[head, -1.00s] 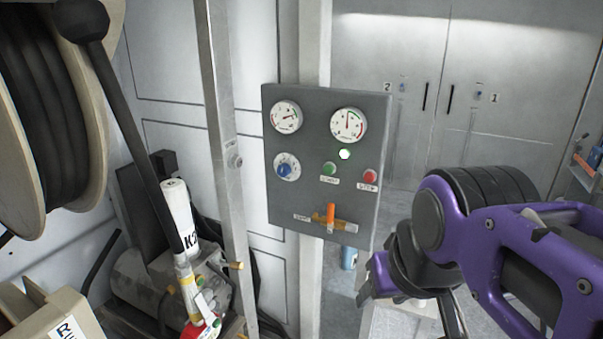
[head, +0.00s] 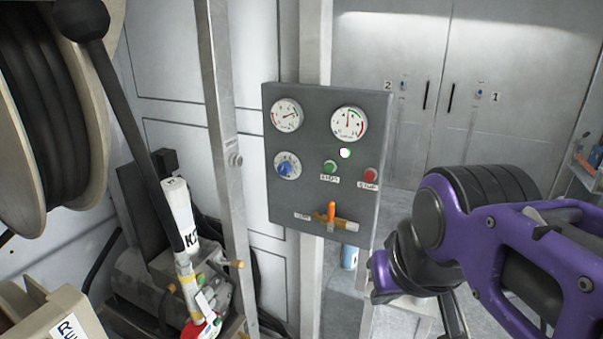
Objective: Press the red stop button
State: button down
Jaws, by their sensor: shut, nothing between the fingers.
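The red stop button (head: 370,175) is a small round knob at the right edge of a grey control panel (head: 290,225), with a "STOP" label under it. A green start button (head: 330,166) sits to its left, and a small pale-green light (head: 345,153) glows between and above them. My purple and black arm reaches in from the right. My gripper (head: 384,280) shows only in part at the wrist, below and slightly right of the stop button and apart from the panel. Its fingertips are hard to make out.
The panel also carries two dials (head: 348,123), a blue knob (head: 287,166) and an orange lever (head: 331,212). A metal post (head: 222,140) stands to its left, beside a hose reel (head: 100,110) and a long black-handled lever. Grey cabinet doors (head: 430,50) are behind.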

aim_at(369, 176)
jog(key=i+l, duration=0.15)
jog(key=l, duration=0.3)
jog(key=i+l, duration=0.1)
jog(key=l, duration=0.3)
jog(key=i+l, duration=0.15)
jog(key=l, duration=0.25)
jog(key=i+l, duration=0.1)
jog(key=l, duration=0.35)
jog(key=i+l+z, duration=0.1)
jog(key=l, duration=0.3)
